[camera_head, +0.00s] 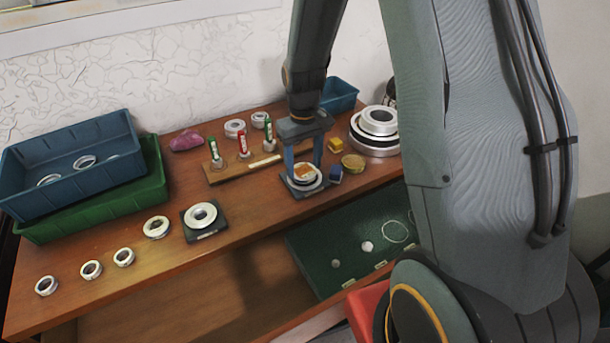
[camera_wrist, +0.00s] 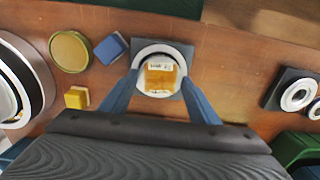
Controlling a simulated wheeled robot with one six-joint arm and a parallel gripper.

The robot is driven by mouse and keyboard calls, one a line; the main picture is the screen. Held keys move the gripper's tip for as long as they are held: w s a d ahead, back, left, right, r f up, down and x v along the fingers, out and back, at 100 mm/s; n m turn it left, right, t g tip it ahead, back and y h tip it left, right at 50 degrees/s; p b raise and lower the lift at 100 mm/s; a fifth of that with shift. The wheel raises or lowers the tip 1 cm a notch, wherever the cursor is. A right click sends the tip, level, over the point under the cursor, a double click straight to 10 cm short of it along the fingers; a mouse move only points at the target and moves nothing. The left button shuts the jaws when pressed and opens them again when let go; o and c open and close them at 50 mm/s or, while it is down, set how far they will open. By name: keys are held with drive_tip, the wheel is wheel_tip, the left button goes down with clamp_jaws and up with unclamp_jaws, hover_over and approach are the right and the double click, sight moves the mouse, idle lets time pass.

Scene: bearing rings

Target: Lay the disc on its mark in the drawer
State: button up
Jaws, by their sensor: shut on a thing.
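My gripper (camera_head: 304,167) is low over the table at the back right. Its blue fingers are shut on a white ring (camera_wrist: 139,78), one on each side. An orange, labelled piece (camera_wrist: 160,75) sits within the ring, and a dark square plate (camera_wrist: 179,50) is beneath; whether the ring touches the plate I cannot tell. A flat round brass-coloured disc (camera_head: 353,163) lies on the table right of my gripper; it also shows in the wrist view (camera_wrist: 70,51). The open drawer (camera_head: 328,242) has a green floor with a pale circle outline (camera_head: 396,232) and two smaller pale round spots.
A yellow cube (camera_head: 335,144) and blue cube (camera_head: 336,174) are close by my gripper. Large stacked rings (camera_head: 373,147) stand at right. A wooden rack (camera_head: 230,173) with upright tubes is at left. Loose rings and blue and green bins (camera_head: 95,208) are further left.

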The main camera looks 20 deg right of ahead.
drive_tip(key=shift+r+p, duration=1.35)
drive_tip(key=shift+r, duration=0.55)
